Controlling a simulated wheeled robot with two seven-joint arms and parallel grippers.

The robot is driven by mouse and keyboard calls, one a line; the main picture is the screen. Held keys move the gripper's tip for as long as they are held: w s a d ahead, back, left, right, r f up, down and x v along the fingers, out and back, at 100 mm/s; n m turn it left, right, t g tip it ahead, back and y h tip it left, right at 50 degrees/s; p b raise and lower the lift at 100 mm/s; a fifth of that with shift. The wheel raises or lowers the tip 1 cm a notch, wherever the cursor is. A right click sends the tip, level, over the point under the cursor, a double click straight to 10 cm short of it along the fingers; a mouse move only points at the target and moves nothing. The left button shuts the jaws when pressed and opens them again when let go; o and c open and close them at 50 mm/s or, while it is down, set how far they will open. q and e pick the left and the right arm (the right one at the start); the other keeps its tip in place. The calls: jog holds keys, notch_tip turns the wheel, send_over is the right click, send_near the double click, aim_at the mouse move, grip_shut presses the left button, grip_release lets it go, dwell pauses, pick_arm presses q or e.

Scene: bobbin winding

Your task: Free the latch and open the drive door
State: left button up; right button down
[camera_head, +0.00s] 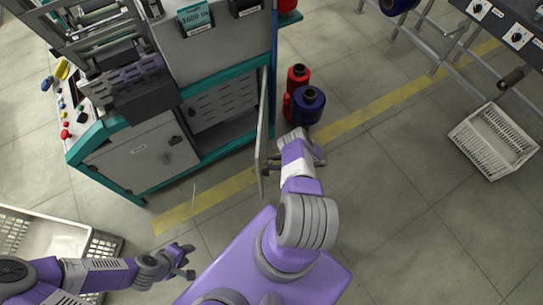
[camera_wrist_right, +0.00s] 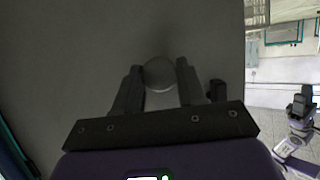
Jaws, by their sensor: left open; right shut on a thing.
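The drive door (camera_head: 263,130) stands swung out from the teal-framed machine, seen nearly edge-on, with the right compartment (camera_head: 225,115) open behind it. In the right wrist view the grey door panel (camera_wrist_right: 110,30) fills most of the picture. A round knob (camera_wrist_right: 158,73) on it sits between the fingertips of my right gripper (camera_wrist_right: 158,82), which is shut on it. My right wrist mostly hides that grip in the head view. My left gripper (camera_head: 186,262) is open and empty, low over the floor in front of the machine. I cannot make out the latch itself.
Red (camera_head: 298,76) and blue (camera_head: 308,104) thread cones stand on the floor right of the door. A closed left door (camera_head: 140,165) is beside the compartment. A white crate (camera_head: 495,140) lies at right, another (camera_head: 50,235) at left.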

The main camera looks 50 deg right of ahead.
jog(key=shift+n+g+y, duration=0.5)
jog(key=shift+n+y, duration=0.1)
jog(key=shift+n, duration=0.1)
jog(key=shift+s+d, duration=1.45)
jog(key=shift+d, duration=0.2)
jog(key=c, duration=0.7)
grip_release()
jog(key=shift+o, duration=0.2)
jog(key=shift+d, duration=0.1)
jog(key=v, duration=0.7)
jog(key=shift+s+d, duration=0.2)
jog(key=shift+r, duration=0.1)
